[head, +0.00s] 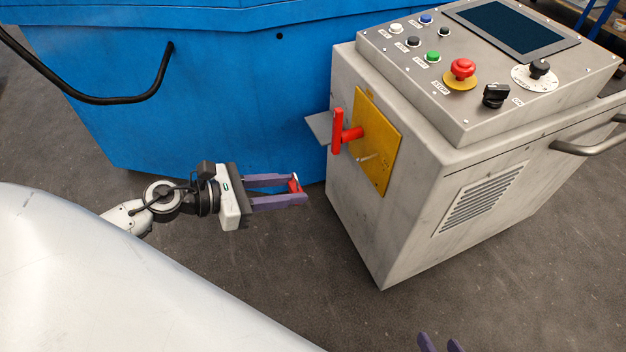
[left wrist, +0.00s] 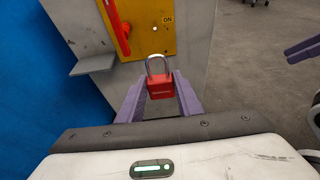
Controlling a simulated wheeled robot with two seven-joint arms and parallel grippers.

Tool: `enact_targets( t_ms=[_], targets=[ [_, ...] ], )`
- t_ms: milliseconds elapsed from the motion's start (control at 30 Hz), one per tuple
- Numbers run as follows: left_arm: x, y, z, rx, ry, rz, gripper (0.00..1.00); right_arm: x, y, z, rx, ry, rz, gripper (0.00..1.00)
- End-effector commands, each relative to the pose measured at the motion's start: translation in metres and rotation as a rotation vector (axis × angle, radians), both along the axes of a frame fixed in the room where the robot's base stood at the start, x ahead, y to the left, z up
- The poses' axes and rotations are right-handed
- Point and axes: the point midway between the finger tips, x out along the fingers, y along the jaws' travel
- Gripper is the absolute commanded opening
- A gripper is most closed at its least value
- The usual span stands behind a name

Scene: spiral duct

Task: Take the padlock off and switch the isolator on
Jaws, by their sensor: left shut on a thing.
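My left gripper (head: 280,190) is shut on the red padlock (left wrist: 160,89), which also shows small between the fingers in the head view (head: 294,186). Its silver shackle points toward the cabinet; I cannot tell if it is locked. The padlock is clear of the isolator. The isolator's yellow plate (head: 383,165) is on the cabinet's left side, with a red handle (head: 338,132) and a small bare pin (head: 365,157). In the left wrist view the handle (left wrist: 117,25) stands away from the "ON" mark. My right gripper (head: 440,344) shows only purple fingertips, apart and empty, at the bottom edge.
A small grey shelf (head: 319,128) juts from the cabinet (head: 400,240) beside the isolator plate. A control panel with buttons, a red stop button (head: 463,69) and a screen tops the cabinet. A blue machine (head: 220,110) stands behind. The floor before the cabinet is clear.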

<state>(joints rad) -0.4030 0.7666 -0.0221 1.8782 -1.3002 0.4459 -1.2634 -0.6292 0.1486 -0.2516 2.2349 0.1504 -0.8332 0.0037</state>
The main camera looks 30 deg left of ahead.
Motion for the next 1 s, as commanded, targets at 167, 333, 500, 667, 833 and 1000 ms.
enact_targets(
  t_ms=[167, 333, 500, 667, 833, 1000],
  targets=[
    [-0.013, 0.011, 0.000, 0.000, 0.000, 0.001, 0.00, 0.003, 0.002, 0.005, 0.000, -0.009, 0.010, 0.38],
    [-0.017, 0.013, 0.006, -0.001, -0.001, 0.000, 0.00, 0.003, 0.002, 0.009, 0.001, -0.006, 0.009, 0.38],
    [-0.017, 0.013, 0.013, -0.001, -0.001, 0.000, 0.00, 0.002, 0.002, 0.015, 0.001, -0.005, 0.009, 0.38],
    [-0.017, 0.014, 0.014, -0.001, 0.000, 0.000, 0.00, 0.002, 0.002, 0.016, 0.001, -0.004, 0.007, 0.38],
    [-0.024, 0.019, 0.012, 0.000, 0.000, 0.001, 0.00, 0.002, 0.002, 0.012, 0.001, -0.004, 0.007, 0.38],
    [-0.032, 0.025, 0.012, -0.001, 0.001, 0.001, 0.00, 0.002, 0.002, 0.010, 0.001, -0.004, 0.007, 0.38]
  ],
)
